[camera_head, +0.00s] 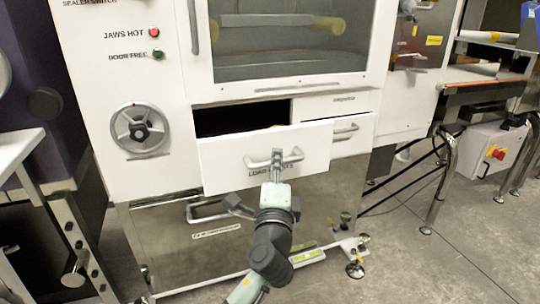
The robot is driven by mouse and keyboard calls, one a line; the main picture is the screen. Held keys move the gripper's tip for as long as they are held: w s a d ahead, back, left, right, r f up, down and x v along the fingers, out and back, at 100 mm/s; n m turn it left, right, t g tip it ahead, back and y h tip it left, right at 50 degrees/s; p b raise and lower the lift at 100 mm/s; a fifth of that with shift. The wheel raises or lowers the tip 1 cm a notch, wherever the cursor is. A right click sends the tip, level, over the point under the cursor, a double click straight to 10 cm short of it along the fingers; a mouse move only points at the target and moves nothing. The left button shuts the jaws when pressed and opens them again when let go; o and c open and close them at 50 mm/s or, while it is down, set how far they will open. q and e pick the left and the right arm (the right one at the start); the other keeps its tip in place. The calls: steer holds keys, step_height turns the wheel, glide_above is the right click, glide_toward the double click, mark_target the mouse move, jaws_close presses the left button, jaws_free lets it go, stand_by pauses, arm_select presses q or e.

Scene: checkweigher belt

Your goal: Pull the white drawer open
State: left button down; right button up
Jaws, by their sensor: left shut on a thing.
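The white drawer (222,163) is in the middle of the head view, under the windowed part of the white machine. It stands partly out, with a dark gap showing above and behind its front. Its pale bar handle (293,156) is on the front, above partly covered lettering. My left gripper (277,155) comes up from below and is shut on the handle, hiding part of it. My right gripper is not in view.
A closed drawer (345,129) with its own handle is to the right. A lower metal panel (160,240) with a handle is beneath. A handwheel (140,129) is at the left. Open floor (420,265) lies at the right, beyond a caster foot (355,268).

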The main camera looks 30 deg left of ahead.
arm_select(q)
steer(key=shift+s+d, duration=0.5)
steer(key=shift+d, duration=0.15)
steer(key=c, duration=1.5)
jaws_free()
steer(key=shift+c, duration=0.2)
steer(key=v, duration=1.2)
